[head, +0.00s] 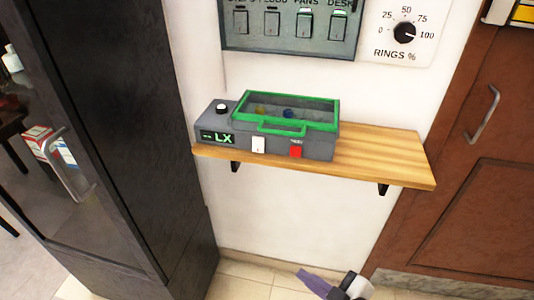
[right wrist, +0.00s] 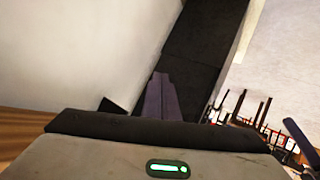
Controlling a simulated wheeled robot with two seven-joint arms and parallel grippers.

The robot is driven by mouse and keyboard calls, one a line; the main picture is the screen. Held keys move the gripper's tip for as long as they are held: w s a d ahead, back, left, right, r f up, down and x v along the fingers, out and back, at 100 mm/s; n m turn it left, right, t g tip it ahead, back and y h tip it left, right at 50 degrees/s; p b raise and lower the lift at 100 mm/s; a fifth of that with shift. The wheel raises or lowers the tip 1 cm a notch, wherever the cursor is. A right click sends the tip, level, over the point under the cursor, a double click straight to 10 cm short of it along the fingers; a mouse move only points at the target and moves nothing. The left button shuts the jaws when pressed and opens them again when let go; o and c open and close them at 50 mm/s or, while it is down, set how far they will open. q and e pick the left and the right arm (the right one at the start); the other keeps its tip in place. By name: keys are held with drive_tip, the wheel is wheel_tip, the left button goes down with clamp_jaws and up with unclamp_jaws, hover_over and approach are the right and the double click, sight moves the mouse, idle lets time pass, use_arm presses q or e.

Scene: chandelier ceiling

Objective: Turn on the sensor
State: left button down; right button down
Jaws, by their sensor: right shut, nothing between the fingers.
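The sensor (head: 265,140) is a grey box on a wooden wall shelf in the head view. Its display (head: 218,138) shows dashes and "LX". A white switch (head: 258,145) and a red button (head: 296,151) are on its front, and a dark knob with a white top (head: 222,107) is on its upper left. A green-framed clear lid (head: 287,109) covers its top and looks closed. My right gripper (head: 303,273) is below the shelf, apart from the sensor. Its purple fingers are together and empty in the right wrist view (right wrist: 158,80). My left gripper is not in view.
The wooden shelf (head: 385,158) has bare room right of the sensor. Above are a switch panel (head: 292,47) and a "RINGS %" dial (head: 404,33). A dark cabinet (head: 150,130) with a metal handle stands left, and a brown door (head: 490,150) is right.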

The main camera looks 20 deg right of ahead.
sight(267, 158)
drive_tip(key=w+r+n+y+p, duration=0.1)
drive_tip(key=w+r+n+y, duration=0.2)
drive_tip(key=r+n, duration=0.6)
drive_tip(key=w+d+r+n+t+y+p, duration=0.1)
drive_tip(key=w+r+n+y, duration=0.3)
drive_tip(key=r, duration=1.2)
drive_tip(key=n+y, duration=0.1)
drive_tip(key=n, duration=0.3)
drive_tip(key=shift+w+d+n+y, duration=0.15)
drive_tip(key=shift+w+n+y, duration=0.15)
drive_tip(key=shift+n, duration=0.1)
drive_tip(key=shift+w+r, duration=0.1)
drive_tip(key=w+a, duration=0.1)
drive_tip(key=w, duration=0.2)
drive_tip(key=w+a+p, duration=0.1)
drive_tip(key=w+a, duration=0.1)
drive_tip(key=w, duration=0.1)
drive_tip(key=w+a, duration=0.2)
drive_tip(key=w, duration=0.1)
drive_tip(key=shift+w+f+p, duration=0.3)
drive_tip(key=shift+w+f, duration=0.05)
drive_tip(key=shift+w+d+f, duration=0.1)
drive_tip(key=shift+w+d, duration=0.15)
drive_tip(key=shift+w, duration=0.15)
